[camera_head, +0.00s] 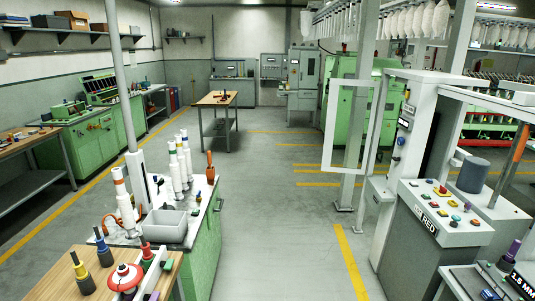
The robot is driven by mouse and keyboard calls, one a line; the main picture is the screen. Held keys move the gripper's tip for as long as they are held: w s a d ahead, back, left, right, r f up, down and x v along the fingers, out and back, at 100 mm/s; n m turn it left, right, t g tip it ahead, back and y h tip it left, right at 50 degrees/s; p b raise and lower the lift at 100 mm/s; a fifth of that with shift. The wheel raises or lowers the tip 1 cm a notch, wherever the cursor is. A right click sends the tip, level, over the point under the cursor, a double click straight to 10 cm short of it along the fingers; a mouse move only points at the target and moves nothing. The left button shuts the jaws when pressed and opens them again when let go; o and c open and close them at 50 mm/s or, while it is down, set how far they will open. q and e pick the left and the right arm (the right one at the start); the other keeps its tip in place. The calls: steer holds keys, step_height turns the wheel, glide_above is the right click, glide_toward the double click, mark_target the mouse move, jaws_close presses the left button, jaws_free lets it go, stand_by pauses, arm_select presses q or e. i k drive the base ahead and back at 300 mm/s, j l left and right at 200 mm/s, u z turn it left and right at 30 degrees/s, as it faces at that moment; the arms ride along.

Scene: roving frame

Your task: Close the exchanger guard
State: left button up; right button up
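A white rectangular frame (330,125), which looks like the exchanger guard, stands out to the left of the white machine (413,150) on the right. It appears swung open. The floor and a post show through its middle, and I cannot tell whether it holds a clear pane. Its right edge is close to the machine's post, but the hinge is not clear. Neither of my grippers is in view.
A control panel (440,213) with coloured buttons juts out below the guard's right side. A green bench (206,250) with white bobbins and a grey bin (165,227) stands at front left. A grey aisle (285,220) between them is clear. A grey post (360,60) rises by the guard.

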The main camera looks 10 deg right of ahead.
mark_target(334, 84)
steer(key=i+l+z, duration=0.1)
steer(key=i+l, duration=0.15)
steer(key=i, duration=0.25)
steer(key=i+l, duration=0.2)
steer(key=i, duration=0.35)
steer(key=i+l+z, duration=0.15)
steer(key=i, duration=0.4)
steer(key=i+l, duration=0.2)
steer(key=i, duration=2.5)
steer(key=i+z, duration=0.2)
steer(key=i, duration=0.25)
steer(key=i+j+z, duration=0.15)
steer(key=i, duration=0.3)
steer(key=i+z, duration=0.2)
steer(key=i, duration=0.25)
steer(key=i+j+z, duration=0.2)
steer(key=i, duration=0.25)
steer(key=j, duration=0.1)
